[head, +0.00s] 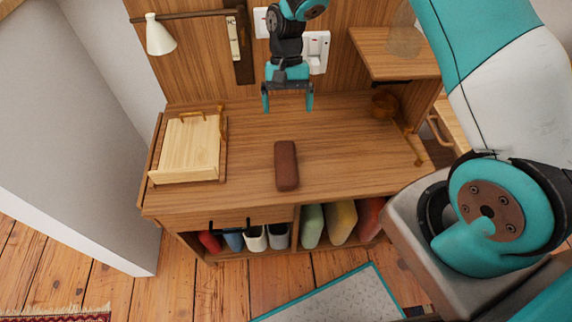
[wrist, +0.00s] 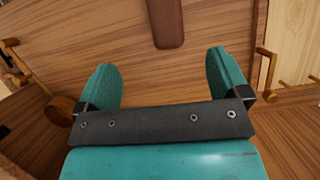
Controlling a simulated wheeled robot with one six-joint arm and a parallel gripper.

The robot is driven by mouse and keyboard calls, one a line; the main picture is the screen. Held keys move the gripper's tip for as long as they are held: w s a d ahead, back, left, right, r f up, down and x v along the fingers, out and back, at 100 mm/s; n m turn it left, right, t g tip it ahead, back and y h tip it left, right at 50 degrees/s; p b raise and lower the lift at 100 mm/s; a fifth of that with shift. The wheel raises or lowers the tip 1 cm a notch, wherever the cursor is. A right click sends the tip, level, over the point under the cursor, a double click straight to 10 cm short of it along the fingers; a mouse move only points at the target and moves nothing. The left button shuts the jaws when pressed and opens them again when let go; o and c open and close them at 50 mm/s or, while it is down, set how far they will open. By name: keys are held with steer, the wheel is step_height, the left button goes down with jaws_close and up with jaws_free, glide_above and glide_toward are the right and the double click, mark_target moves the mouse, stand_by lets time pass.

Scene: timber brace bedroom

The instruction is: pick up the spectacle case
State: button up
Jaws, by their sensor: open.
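The spectacle case (head: 286,166) is a brown, rounded, elongated block lying on the wooden desk top (head: 240,160), near its front middle. Its long side runs from the back toward the front edge. My gripper (head: 288,106) is open and empty above the back part of the desk, with its fingers pointing down. The case lies in front of the gripper, apart from it. In the wrist view the case (wrist: 166,22) shows at the top edge, partly cut off, beyond the gap between the two teal fingers (wrist: 163,75).
A pale wooden tray (head: 188,148) stands on the desk's left. A round wooden bowl (head: 384,105) and a raised shelf (head: 398,50) are at the back right. A white lamp (head: 160,36) hangs on the wall at left. The desk around the case is clear.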

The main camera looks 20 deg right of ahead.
mark_target(286, 159)
steer(key=x, duration=1.1)
steer(key=shift+r, duration=0.1)
steer(key=shift+a+p+x, duration=0.15)
steer(key=shift+p+x, duration=0.15)
steer(key=shift+x, duration=1.1)
steer(key=shift+a+p+x, duration=0.15)
steer(key=shift+p+x, duration=0.1)
steer(key=shift+x, duration=1.15)
steer(key=shift+w, duration=0.1)
steer(key=c, duration=1)
steer(key=shift+r, duration=0.1)
